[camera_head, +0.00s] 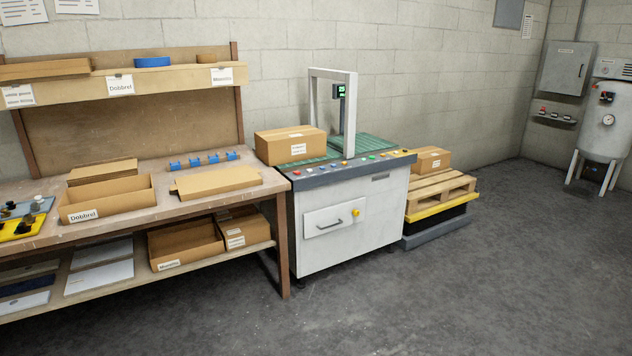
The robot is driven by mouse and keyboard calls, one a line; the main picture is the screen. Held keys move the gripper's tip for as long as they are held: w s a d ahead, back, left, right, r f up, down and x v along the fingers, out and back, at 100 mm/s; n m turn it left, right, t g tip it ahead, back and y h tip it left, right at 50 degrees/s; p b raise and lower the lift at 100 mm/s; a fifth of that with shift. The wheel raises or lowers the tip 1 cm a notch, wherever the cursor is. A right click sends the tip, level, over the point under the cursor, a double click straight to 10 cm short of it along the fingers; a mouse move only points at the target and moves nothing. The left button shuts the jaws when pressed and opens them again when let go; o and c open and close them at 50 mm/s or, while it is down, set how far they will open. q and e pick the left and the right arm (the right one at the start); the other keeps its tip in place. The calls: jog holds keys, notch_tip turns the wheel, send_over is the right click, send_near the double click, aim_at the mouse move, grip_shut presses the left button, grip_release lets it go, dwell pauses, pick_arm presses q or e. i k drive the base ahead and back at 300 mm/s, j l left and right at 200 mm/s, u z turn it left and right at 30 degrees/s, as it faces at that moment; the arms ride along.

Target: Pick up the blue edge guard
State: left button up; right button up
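Several small blue pieces that look like edge guards (195,162) sit in a row on the workbench top, toward its right back, behind a flat sheet of cardboard. They are too small to make out in detail, and I cannot tell which one is the blue edge guard. A blue round roll (152,62) lies on the upper shelf above the bench. Neither of my grippers shows in the head view.
The wooden workbench (150,212) holds an open carton (108,200) and flat cardboard (217,181). A strapping machine (345,225) with a closed box (290,146) stands right of it. A pallet (440,190) is beyond. The grey floor (440,300) in front is clear.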

aim_at(231, 156)
jog(key=i+l+u, duration=0.1)
jog(key=i+u, duration=0.2)
jog(key=i, duration=0.25)
jog(key=i+l+u, duration=0.25)
jog(key=i, duration=0.25)
jog(key=i+l+u, duration=0.3)
jog(key=i, duration=0.2)
